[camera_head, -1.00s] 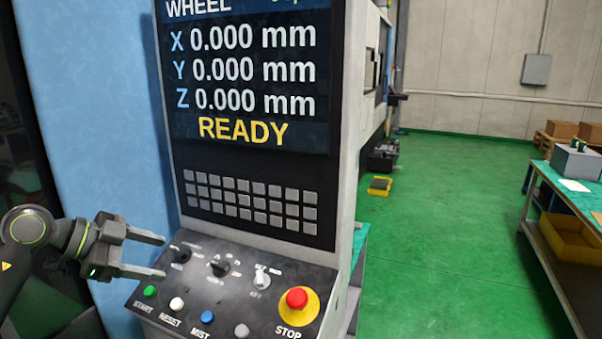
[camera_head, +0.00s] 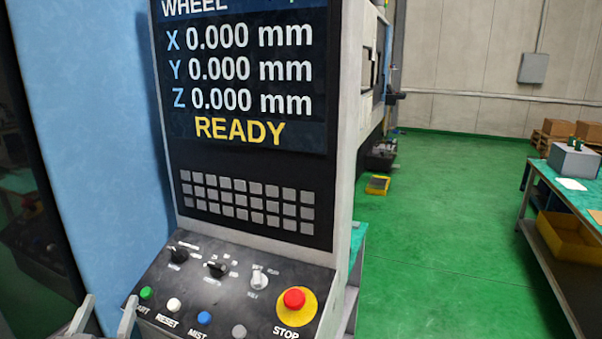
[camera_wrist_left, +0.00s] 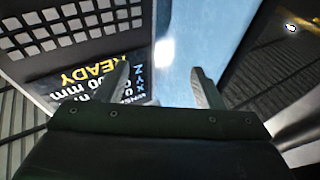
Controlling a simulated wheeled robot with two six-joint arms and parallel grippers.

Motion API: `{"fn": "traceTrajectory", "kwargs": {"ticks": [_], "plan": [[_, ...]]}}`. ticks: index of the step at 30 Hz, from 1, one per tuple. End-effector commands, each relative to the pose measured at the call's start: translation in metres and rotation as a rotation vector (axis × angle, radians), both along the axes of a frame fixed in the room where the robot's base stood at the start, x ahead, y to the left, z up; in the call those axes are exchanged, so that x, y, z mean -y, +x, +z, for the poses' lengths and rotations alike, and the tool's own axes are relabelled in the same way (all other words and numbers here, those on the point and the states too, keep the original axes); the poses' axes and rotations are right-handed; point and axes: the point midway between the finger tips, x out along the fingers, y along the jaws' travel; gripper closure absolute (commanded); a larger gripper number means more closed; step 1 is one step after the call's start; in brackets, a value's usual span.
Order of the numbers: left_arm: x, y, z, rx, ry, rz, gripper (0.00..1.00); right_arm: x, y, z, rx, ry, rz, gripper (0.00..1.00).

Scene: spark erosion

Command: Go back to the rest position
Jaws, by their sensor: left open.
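My left gripper (camera_head: 103,316) is at the bottom left of the head view, low beside the left edge of the control panel (camera_head: 225,292). Only its finger ends show there; the rest is cut off by the frame. In the left wrist view my left gripper (camera_wrist_left: 160,88) has its two fingers apart with nothing between them. Behind the fingers is the blue machine wall (camera_wrist_left: 183,45). The screen (camera_wrist_left: 100,85) with yellow READY text shows there upside down. My right gripper is not in view.
The panel carries a red STOP button (camera_head: 294,299), coloured buttons, knobs and a keypad (camera_head: 245,203). The blue machine wall (camera_head: 90,150) stands left. Green floor (camera_head: 440,230) is open to the right, up to a workbench (camera_head: 555,200) with a yellow bin (camera_head: 565,238).

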Motion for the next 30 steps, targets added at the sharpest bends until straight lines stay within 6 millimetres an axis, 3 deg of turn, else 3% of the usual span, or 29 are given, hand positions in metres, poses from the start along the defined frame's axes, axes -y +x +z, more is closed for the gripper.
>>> {"fn": "traceTrajectory", "kwargs": {"ticks": [1, 6, 12, 18, 24, 30], "plan": [[-0.009, -0.011, -0.023, -0.088, -0.028, 0.068, 0.38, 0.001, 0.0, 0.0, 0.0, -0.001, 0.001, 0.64], [-0.029, -0.056, -0.103, -0.437, -0.078, 0.248, 0.38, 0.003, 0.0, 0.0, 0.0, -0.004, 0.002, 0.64], [-0.021, -0.134, -0.189, -0.906, -0.091, 0.311, 0.38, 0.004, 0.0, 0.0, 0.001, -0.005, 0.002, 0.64], [0.006, -0.21, -0.238, -1.279, -0.077, 0.238, 0.38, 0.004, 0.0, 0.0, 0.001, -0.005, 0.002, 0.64], [0.037, -0.276, -0.26, -1.561, -0.059, 0.1, 0.38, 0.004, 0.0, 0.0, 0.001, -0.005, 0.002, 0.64], [0.028, -0.256, -0.319, -1.567, -0.061, 0.108, 0.38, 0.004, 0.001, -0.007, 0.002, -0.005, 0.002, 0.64]]}}
